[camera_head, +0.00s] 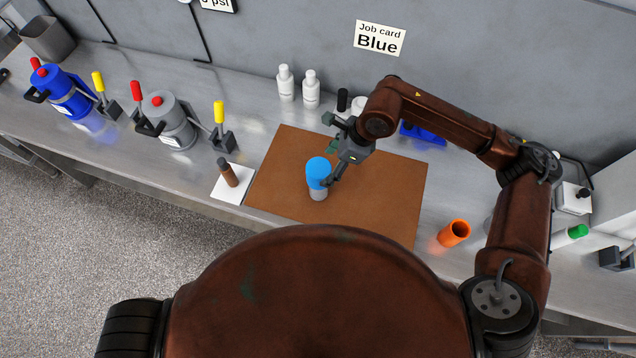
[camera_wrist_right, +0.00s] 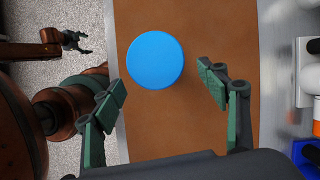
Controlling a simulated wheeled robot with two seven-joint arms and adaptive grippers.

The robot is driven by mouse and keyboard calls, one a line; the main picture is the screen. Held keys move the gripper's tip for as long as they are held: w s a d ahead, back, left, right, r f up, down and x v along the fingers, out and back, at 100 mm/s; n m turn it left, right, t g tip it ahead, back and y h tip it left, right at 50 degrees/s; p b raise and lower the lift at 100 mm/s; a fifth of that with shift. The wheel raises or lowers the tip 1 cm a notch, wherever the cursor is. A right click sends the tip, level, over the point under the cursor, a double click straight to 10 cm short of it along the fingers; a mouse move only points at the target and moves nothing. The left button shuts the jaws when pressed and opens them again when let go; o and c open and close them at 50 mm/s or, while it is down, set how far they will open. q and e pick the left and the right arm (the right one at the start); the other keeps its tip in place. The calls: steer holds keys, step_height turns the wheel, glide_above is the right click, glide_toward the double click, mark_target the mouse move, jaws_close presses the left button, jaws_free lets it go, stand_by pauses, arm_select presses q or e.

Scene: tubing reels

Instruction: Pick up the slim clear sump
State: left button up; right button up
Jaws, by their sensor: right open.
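A blue-topped cylinder (camera_head: 318,172) with a pale, clear-looking lower part (camera_head: 318,194) stands upright on the brown mat (camera_head: 390,190). I cannot tell for sure that this lower part is the slim clear sump. My right gripper (camera_head: 332,163) is open beside the blue top, on its right and far side. In the right wrist view, the round blue top (camera_wrist_right: 155,60) lies beyond and between the spread green fingers (camera_wrist_right: 165,90), nearer the left one. The top hides the lower part there. My left gripper (camera_wrist_right: 84,42) shows small at the wrist view's upper left, with its fingers apart and empty.
A brown vial (camera_head: 229,175) stands on a white card (camera_head: 232,188) left of the mat. An orange cup (camera_head: 454,233) is to the right. White bottles (camera_head: 311,90) stand at the back, beneath a "Blue" job card (camera_head: 380,38). Blue (camera_head: 64,95) and grey (camera_head: 168,122) housings stand at left.

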steer(key=p+x, duration=0.2)
steer(key=x, duration=0.4)
steer(key=shift+a, duration=0.2)
steer(key=shift+a+f, duration=0.2)
steer(key=shift+f, duration=0.35)
steer(key=shift+c, duration=0.5)
steer(key=c, duration=1.5)
steer(key=shift+r, duration=0.1)
steer(key=shift+c, duration=0.2)
